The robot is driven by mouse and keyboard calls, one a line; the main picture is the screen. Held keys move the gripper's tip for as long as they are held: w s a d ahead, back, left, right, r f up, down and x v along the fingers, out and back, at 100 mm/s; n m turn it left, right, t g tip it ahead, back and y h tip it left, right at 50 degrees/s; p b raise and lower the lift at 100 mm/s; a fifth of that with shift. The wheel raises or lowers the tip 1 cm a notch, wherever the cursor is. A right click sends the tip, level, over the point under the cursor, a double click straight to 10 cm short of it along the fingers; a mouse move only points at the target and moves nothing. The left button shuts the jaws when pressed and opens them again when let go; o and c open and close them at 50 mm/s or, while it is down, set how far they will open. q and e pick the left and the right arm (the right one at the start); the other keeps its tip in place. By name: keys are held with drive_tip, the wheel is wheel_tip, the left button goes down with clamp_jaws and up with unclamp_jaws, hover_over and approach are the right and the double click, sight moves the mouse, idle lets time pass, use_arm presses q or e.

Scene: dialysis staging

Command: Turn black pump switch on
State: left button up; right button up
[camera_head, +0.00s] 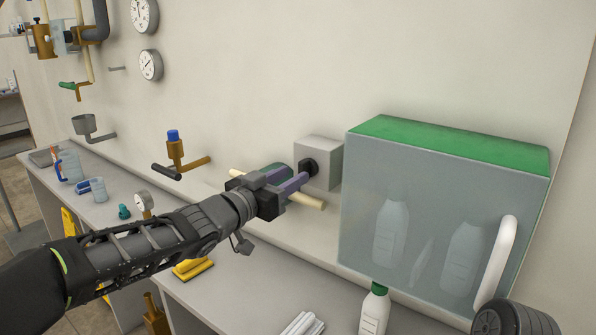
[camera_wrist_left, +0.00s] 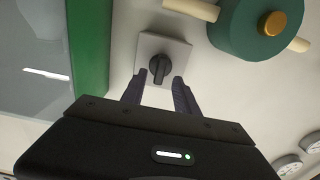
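The black pump switch (camera_head: 308,167) is a dark rotary knob on a pale grey box (camera_head: 325,158) fixed to the wall, left of the green-topped cabinet. In the left wrist view the knob (camera_wrist_left: 159,67) sits on its square plate (camera_wrist_left: 162,50). My left gripper (camera_head: 298,178) is open, with its two fingers pointing at the knob. In the left wrist view its fingertips (camera_wrist_left: 158,77) lie one to each side of the knob's lower end; I cannot tell if they touch it. My right gripper is not in view; a dark rounded part shows at the bottom right.
A clear-fronted cabinet (camera_head: 450,145) with a white handle (camera_head: 495,263) stands right of the switch. A green round valve (camera_wrist_left: 257,25) with pale bars is close beside it. A white bottle (camera_head: 374,312) stands on the counter below. Gauges (camera_head: 144,15) and pipes are on the wall at left.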

sight(300, 171)
use_arm(q)
drive_tip(key=shift+x, duration=1.7)
drive_tip(key=shift+s, duration=0.1)
drive_tip(key=shift+c, duration=0.3)
clamp_jaws()
